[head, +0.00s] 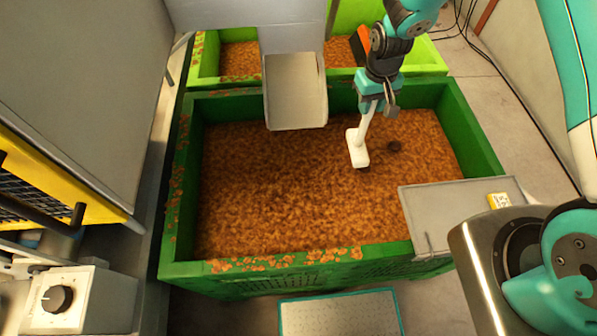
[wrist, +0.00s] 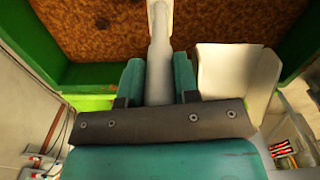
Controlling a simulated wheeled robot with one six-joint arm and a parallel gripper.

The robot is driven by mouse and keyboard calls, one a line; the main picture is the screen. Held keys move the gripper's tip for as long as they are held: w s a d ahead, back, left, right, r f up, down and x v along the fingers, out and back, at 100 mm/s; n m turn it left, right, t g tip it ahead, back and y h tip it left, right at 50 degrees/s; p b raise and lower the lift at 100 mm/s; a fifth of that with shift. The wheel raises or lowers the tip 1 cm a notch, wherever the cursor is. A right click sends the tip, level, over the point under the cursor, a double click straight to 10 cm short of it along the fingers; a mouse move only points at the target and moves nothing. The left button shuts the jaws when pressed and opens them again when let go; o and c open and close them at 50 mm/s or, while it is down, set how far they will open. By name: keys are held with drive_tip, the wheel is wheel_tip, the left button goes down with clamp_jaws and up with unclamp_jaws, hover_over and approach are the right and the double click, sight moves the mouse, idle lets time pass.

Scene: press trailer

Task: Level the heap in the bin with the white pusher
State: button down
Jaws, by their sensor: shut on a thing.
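The dark green bin (head: 172,215) holds a wide brown heap (head: 290,190) that looks nearly flat across the bin, with one small dark spot right of the pusher. My gripper (head: 371,103) is over the back right part of the bin. It is shut on the handle of the white pusher (head: 358,150), which hangs down, slightly tilted, with its head at the heap's surface. I cannot tell how deep the head presses. In the wrist view the pusher's handle (wrist: 160,60) runs between the two teal fingers (wrist: 158,84), and its head is out of view.
A pale chute (head: 296,92) hangs over the bin's back edge, left of my gripper. A lighter green bin (head: 432,57) stands behind. A grey plate (head: 455,210) covers the front right corner. Brown bits lie on the left and front rims. A step (head: 340,314) is in front.

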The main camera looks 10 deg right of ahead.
wheel_tip(320, 180, up, 17)
drive_tip(key=p, duration=0.8)
drive_tip(key=shift+f+p, duration=0.15)
drive_tip(key=shift+p, duration=0.15)
